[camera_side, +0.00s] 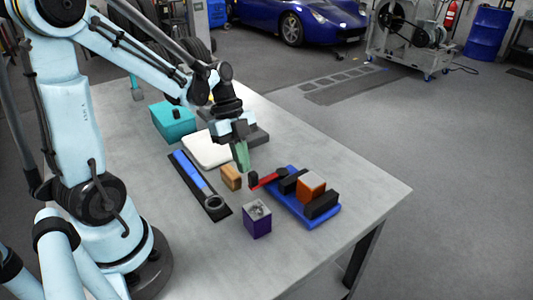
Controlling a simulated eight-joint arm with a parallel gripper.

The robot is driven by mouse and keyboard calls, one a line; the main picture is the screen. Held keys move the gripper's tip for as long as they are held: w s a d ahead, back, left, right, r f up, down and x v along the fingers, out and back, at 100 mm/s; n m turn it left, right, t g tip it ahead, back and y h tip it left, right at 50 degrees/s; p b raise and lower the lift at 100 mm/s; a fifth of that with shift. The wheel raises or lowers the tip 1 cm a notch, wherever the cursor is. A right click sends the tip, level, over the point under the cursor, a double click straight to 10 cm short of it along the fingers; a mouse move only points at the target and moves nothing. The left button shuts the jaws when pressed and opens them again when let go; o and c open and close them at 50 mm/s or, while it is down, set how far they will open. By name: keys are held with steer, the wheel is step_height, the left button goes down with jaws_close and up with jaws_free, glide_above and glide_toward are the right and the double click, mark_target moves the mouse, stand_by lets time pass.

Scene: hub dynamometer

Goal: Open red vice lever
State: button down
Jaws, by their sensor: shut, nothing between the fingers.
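The vice (291,209) has a blue base and dark jaws, and stands on the right part of the table. An orange block (312,186) sits between its jaws. The red lever (265,181) sticks out from the vice's left end, with a dark knob (253,179) at its tip. My gripper (242,166) points down with greenish fingers, just above and left of the lever's knob. The fingers are together and hold nothing. Whether they touch the knob cannot be told from this view.
Near the gripper are a wooden block (231,177), a purple box (257,222) and a blue-handled wrench (188,167) on a dark strip. A white tray (205,150) and teal box (172,121) stand farther back. The table's right corner (385,190) is clear.

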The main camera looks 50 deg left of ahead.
steer(key=a, duration=0.4)
steer(key=shift+w+a, duration=0.1)
steer(key=shift+a, duration=0.15)
steer(key=d+v, duration=0.1)
steer(key=v, duration=0.9)
steer(key=d+f+n+t+y, duration=0.2)
steer(key=d+n+t+y, duration=0.2)
steer(key=d+n, duration=0.9)
steer(key=n+t, duration=0.3)
steer(key=n, duration=0.1)
steer(key=shift+s+n, duration=0.25)
steer(key=shift+n, duration=0.05)
